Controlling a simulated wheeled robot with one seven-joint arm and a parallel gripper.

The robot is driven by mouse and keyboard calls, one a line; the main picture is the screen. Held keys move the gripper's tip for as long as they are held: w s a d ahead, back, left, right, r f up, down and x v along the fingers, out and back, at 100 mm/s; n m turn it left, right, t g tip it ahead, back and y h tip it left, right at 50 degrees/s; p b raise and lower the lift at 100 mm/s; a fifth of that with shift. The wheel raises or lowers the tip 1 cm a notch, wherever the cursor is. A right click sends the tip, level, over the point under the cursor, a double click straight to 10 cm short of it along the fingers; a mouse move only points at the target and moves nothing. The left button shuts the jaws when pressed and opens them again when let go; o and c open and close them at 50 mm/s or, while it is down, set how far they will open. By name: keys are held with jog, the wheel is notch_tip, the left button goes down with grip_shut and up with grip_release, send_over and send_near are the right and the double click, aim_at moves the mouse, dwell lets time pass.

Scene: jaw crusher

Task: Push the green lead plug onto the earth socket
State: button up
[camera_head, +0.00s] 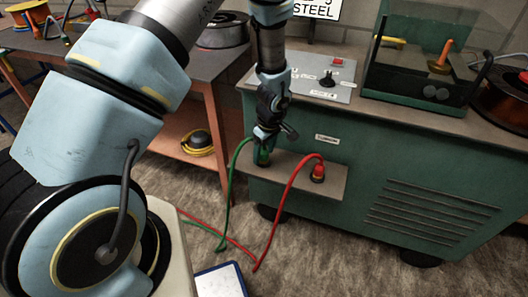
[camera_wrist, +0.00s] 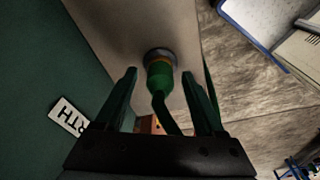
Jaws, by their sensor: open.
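The green lead plug (camera_head: 263,156) stands upright on the small shelf (camera_head: 327,185) at the front of the green machine. In the wrist view the plug (camera_wrist: 159,76) meets a round metallic collar on the shelf, with its dark green lead curving towards me. How deep it sits on the socket cannot be told, and the socket is mostly hidden behind it. My gripper (camera_head: 266,142) is just above the plug. In the wrist view its fingers (camera_wrist: 162,92) are open, one on each side of the plug with gaps between. A label ending "RTH" (camera_wrist: 69,116) is on the machine face.
A red plug (camera_head: 318,171) with a red lead stands on the shelf to the right. The green and red leads hang in front of the shelf to the floor. A control panel (camera_head: 312,76) and a clear-walled box (camera_head: 420,75) are on the machine top. A blue-edged tray (camera_head: 221,282) lies below.

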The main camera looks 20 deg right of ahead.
notch_tip(320, 180, up, 11)
jog(key=s, duration=0.1)
jog(key=shift+s+d+f, duration=0.15)
jog(key=shift+s+d, duration=0.1)
jog(key=shift+d, duration=0.05)
dwell(0.6)
jog(key=w+a+r+m+p, duration=0.3)
jog(key=a+r+p, duration=0.1)
jog(key=a+r, duration=1.2)
jog(key=s+a+r+m+p, duration=0.1)
jog(key=s+a+r+p, duration=0.1)
jog(key=a, duration=0.5)
jog(key=s+a+r+m+h+p, duration=0.1)
jog(key=s+a+r+m, duration=0.1)
jog(key=a, duration=0.6)
notch_tip(320, 180, up, 3)
jog(key=shift+s+f+p, duration=0.2)
jog(key=shift+s+p, duration=0.15)
jog(key=shift+s, duration=0.35)
